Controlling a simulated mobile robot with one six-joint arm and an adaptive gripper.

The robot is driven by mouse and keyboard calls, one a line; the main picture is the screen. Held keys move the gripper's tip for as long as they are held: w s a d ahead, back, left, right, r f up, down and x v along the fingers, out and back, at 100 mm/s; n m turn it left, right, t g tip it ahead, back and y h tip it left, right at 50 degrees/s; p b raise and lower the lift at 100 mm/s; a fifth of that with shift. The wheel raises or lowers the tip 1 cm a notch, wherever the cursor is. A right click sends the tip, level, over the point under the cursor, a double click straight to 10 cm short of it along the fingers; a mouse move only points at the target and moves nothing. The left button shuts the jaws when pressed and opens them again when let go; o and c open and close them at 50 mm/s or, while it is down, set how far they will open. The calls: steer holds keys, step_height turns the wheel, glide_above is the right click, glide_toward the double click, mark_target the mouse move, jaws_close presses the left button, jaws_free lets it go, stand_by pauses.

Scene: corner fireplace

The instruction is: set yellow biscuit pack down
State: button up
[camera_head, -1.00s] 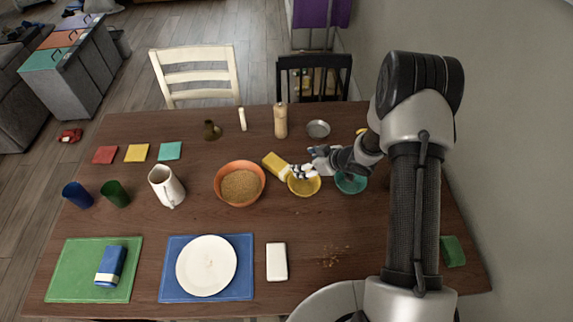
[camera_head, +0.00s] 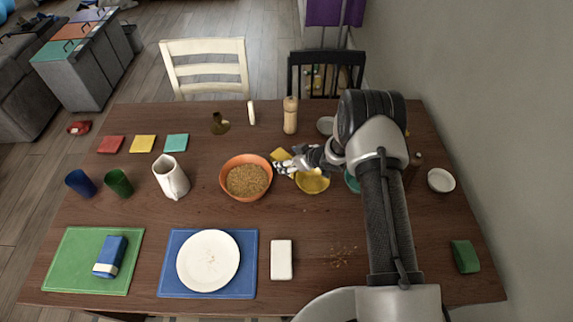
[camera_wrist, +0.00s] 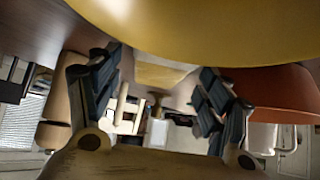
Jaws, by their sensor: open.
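The yellow biscuit pack (camera_head: 281,154) is on the table side of the scene, just behind the gap between the orange bowl and the yellow bowl. My fingers cover its near part in the head view. My gripper (camera_head: 283,167) is low beside it, between the two bowls. In the wrist view the pack (camera_wrist: 160,75) shows between the spread fingers of my gripper (camera_wrist: 155,92), beyond the tips. The fingers look apart, with a gap on each side of the pack. Whether the pack rests fully on the table is hard to tell.
The orange bowl (camera_head: 246,186) of grain stands close left of my gripper. The yellow bowl (camera_head: 313,183) is close right, under my wrist. A pepper mill (camera_head: 290,116) stands behind, a white jug (camera_head: 171,178) further left. The table front around the white block (camera_head: 281,259) is fairly clear.

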steer(key=shift+x, duration=1.25)
steer(key=shift+c, duration=0.6)
steer(key=shift+d+r, duration=0.1)
steer(key=c, duration=1.2)
steer(key=shift+r, duration=0.15)
